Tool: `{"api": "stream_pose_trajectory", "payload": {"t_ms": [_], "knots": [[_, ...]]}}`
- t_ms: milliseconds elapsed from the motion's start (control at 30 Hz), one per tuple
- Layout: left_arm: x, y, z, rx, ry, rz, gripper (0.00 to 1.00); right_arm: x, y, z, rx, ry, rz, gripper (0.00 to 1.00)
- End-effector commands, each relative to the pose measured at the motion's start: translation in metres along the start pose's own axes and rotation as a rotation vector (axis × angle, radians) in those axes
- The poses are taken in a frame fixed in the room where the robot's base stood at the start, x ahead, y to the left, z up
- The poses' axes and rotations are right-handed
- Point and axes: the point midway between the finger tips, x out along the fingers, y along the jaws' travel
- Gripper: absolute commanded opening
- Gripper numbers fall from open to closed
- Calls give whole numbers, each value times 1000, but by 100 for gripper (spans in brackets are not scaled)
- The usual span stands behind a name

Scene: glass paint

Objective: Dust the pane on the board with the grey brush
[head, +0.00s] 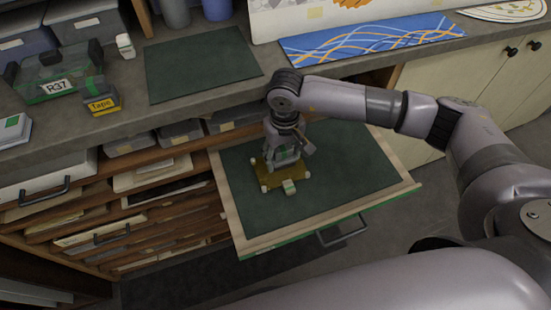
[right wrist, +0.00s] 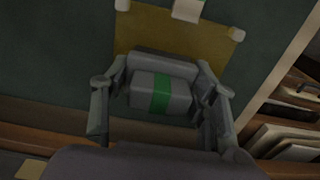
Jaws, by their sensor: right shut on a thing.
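My right gripper (head: 286,150) reaches down over the pulled-out board (head: 340,170), which is dark green with a pale wooden rim. It is shut on the grey brush, a grey block with a green band, seen between the fingers in the right wrist view (right wrist: 147,92). The amber pane (head: 268,179) lies on the board under the gripper, with small white blocks at its corners; it also shows in the right wrist view (right wrist: 150,35). I cannot tell whether the brush touches the pane. My left gripper is not in view.
A white block with a green mark (head: 289,187) sits at the pane's near edge. The counter behind holds a dark green mat (head: 200,65), a blue patterned panel (head: 370,38), a tape box (head: 102,103) and an R37 box (head: 55,87). The board's right part is clear.

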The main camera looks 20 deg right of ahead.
Motion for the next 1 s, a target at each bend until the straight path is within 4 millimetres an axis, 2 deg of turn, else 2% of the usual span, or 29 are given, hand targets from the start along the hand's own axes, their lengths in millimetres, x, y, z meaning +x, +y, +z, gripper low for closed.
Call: {"api": "stream_pose_trajectory", "payload": {"t_ms": [267,667,1000], "knots": [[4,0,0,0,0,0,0,2,10,1,0,-3,3,32],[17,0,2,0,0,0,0,0,41,0,3,-1,3,32],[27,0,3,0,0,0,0,2,42,1,-1,-2,1,32]]}}
